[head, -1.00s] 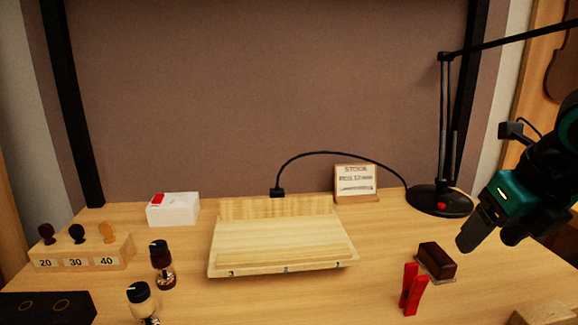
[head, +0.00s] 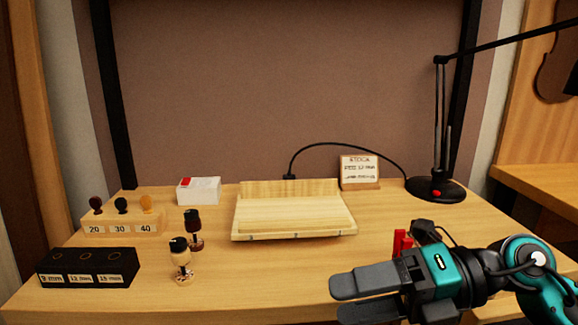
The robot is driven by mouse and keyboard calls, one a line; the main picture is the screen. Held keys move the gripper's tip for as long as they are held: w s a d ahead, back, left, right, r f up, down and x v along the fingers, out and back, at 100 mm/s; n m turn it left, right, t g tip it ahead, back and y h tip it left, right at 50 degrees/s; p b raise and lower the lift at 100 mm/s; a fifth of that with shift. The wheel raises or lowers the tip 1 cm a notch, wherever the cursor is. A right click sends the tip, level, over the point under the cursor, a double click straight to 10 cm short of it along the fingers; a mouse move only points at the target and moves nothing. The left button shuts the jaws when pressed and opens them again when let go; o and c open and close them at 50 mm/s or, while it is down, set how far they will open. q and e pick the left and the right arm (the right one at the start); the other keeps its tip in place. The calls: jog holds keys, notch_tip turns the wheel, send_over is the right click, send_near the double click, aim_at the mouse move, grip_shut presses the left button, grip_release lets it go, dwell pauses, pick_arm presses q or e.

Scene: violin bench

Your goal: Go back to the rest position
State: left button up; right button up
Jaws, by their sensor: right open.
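My right gripper (head: 352,295) is open and empty at the lower right of the head view. It points left, in front of the bench's front part. My right arm comes in from the right edge. My left gripper is not in view. The gripper and arm hide most of the red clamp-like piece (head: 401,243) and the place where a dark brown block stood.
A sloped wooden stand (head: 290,215) sits mid-bench. Two small bottles (head: 194,230) (head: 181,262), a black labelled block (head: 88,268), a numbered wooden rack (head: 120,226) and a white box (head: 199,190) stand left. A sign (head: 360,170) and lamp (head: 436,188) are behind.

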jog(key=w+d+f+m+t+h, duration=0.2)
jog(key=w+f+m+t, duration=0.1)
jog(key=m+t, duration=0.8)
jog(key=w+d+f+m+t+h, duration=0.1)
jog(key=w+d+f+m+t, duration=0.15)
jog(key=m+t, duration=0.8)
notch_tip(320, 180, down, 12)
jog(key=s+d+m+g+h, duration=0.2)
jog(key=m+g+h, duration=0.4)
jog(key=m, duration=0.6)
jog(key=s+f+m+g+h, duration=0.3)
jog(key=s+f+m+g, duration=0.15)
jog(key=s+f, duration=0.65)
pick_arm(q)
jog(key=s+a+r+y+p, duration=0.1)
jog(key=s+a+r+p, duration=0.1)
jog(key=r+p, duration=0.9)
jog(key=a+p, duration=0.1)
jog(key=p, duration=0.4)
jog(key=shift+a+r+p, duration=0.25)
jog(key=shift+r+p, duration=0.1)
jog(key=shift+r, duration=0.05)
pick_arm(e)
notch_tip(320, 180, up, 10)
jog(key=w+d+n+h, duration=0.1)
jog(key=d, duration=0.1)
jog(key=shift+d, duration=0.4)
